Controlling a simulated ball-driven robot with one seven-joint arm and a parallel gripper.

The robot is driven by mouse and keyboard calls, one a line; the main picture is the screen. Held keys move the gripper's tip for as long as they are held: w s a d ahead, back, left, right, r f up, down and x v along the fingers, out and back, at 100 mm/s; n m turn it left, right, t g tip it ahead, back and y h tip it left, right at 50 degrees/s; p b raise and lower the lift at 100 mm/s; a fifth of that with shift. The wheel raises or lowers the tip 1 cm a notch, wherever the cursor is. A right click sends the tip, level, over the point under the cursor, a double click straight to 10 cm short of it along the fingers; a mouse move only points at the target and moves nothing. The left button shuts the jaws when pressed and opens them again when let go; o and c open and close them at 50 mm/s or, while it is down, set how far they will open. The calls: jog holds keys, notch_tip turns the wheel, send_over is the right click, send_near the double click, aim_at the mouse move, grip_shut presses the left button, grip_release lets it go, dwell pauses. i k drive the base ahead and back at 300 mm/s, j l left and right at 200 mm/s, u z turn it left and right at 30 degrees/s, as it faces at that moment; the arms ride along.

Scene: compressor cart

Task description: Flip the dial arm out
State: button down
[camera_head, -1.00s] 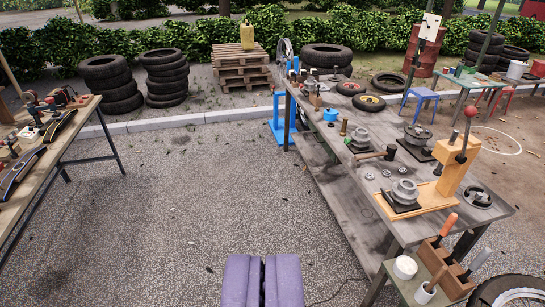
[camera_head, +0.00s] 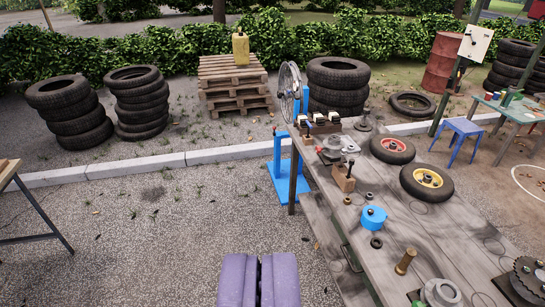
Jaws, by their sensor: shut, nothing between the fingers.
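My gripper (camera_head: 259,276) shows at the bottom middle as two purple fingers, shut and empty, in front of the gravel and left of the grey workbench (camera_head: 330,215). I cannot make out a dial arm for certain. A blue stand (camera_head: 281,160) with a spoked wheel (camera_head: 289,88) is at the far left end of the workbench, ahead of my gripper and well apart from it. Details on the stand are too small to tell.
Two small wheels (camera_head: 427,181), a blue round part (camera_head: 374,218) and several metal parts lie on the workbench. Tyre stacks (camera_head: 70,112), pallets (camera_head: 235,85) with a yellow can (camera_head: 241,49) and a kerb (camera_head: 150,165) are behind. Open gravel lies ahead and left.

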aim_at(295, 83)
jog(key=i, duration=4.85)
jog(key=i+z, duration=0.25)
jog(key=k, duration=0.1)
